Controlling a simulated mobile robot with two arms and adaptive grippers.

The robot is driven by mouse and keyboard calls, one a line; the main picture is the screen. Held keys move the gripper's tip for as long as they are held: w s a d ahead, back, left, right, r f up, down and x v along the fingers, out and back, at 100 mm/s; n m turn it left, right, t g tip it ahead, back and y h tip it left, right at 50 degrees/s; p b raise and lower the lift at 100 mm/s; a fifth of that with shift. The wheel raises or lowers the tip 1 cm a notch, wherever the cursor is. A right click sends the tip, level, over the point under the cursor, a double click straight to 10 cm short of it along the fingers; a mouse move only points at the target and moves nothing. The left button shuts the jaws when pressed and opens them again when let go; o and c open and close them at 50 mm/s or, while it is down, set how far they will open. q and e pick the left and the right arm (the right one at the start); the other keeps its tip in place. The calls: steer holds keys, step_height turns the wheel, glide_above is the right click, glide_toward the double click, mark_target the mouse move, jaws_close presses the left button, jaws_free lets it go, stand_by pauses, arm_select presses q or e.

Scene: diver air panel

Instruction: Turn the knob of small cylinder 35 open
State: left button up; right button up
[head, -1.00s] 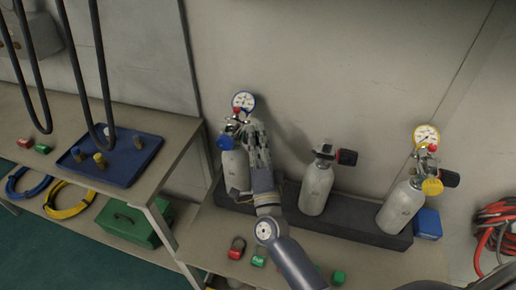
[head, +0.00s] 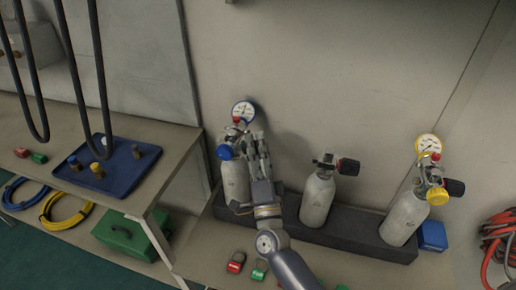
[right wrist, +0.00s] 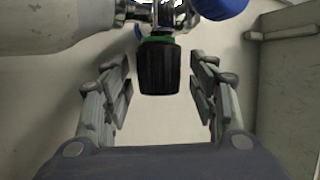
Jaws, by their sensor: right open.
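Three small grey cylinders stand in a row in the head view: a left one (head: 235,180) with a blue-rimmed gauge (head: 243,112), a middle one (head: 317,199) and a right one (head: 404,219) with a yellow gauge. Their numbers are too small to read. My right gripper (head: 257,137) is at the right side of the left cylinder's valve and hides its knob there. In the right wrist view, that black knob (right wrist: 158,68) with a green ring lies between the open fingers (right wrist: 160,88), with gaps on both sides. My left gripper is not in view.
The cylinders stand in a dark rack (head: 345,231) against the wall. A blue block (head: 432,236) sits at its right end. Red and green padlocks lie in front. A blue tray (head: 125,173) rests on the left bench. Black hoses hang at left.

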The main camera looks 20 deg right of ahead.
steer(key=v, duration=1.2)
steer(key=shift+a, duration=0.1)
